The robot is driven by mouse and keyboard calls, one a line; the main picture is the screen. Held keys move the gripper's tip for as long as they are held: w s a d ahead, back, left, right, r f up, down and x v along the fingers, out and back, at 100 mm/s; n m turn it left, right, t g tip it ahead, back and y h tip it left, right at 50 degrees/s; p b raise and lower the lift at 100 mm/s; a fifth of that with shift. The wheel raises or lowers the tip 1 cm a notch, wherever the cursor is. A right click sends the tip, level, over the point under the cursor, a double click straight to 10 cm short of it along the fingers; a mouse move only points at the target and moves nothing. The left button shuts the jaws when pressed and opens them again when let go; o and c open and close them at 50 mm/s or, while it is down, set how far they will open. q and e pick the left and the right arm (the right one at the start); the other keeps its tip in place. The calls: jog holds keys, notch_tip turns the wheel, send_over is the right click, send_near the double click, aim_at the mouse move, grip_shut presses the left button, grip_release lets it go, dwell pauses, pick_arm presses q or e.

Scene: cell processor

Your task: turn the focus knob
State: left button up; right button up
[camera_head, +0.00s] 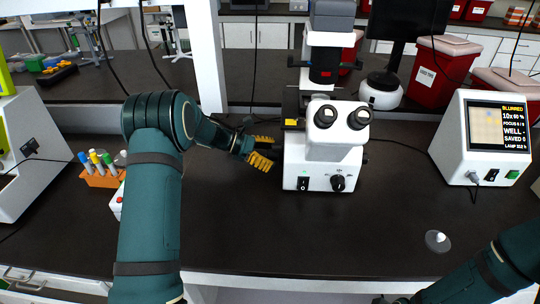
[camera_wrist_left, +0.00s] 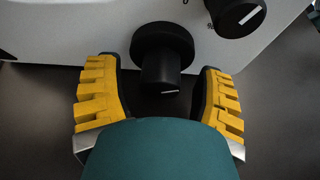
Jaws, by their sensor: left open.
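The white microscope (camera_head: 318,160) stands on the dark bench. My left gripper (camera_head: 262,151) is at its left side, fingers pointing toward the body. In the left wrist view, the black focus knob (camera_wrist_left: 162,50) has a wide disc and a narrower stub with a white mark. The open yellow fingers (camera_wrist_left: 160,98) stand on either side of the stub, with gaps visible; they do not grip it. In the head view I cannot make out this knob beside the gripper. My right arm enters at the lower right; its fingers are out of the picture.
A second black knob (camera_wrist_left: 240,14) with a white line is near the focus knob. The monitor (camera_head: 497,138) at the right reads "BLURRED". An orange rack (camera_head: 100,177) holds several tubes at the left. A small round dish (camera_head: 437,241) lies at the front right. The front middle bench is clear.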

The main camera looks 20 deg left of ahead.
pick_arm(q)
grip_shut()
dwell(0.3)
jog(key=m+t+b, duration=0.1)
jog(key=b, duration=0.1)
jog(key=m+t+b, duration=0.1)
jog(key=m+b, duration=0.1)
jog(key=b, duration=0.1)
jog(key=shift+f+y+b, duration=0.2)
jog(key=shift+y+b, duration=0.1)
jog(key=shift+s+m+t+b, duration=0.1)
jog(key=shift+m+t+b, duration=0.25)
jog(key=shift+m+t, duration=0.05)
jog(key=shift+r+m+t, duration=0.15)
jog(key=shift+m+t, duration=0.25)
jog(key=shift+m, duration=0.2)
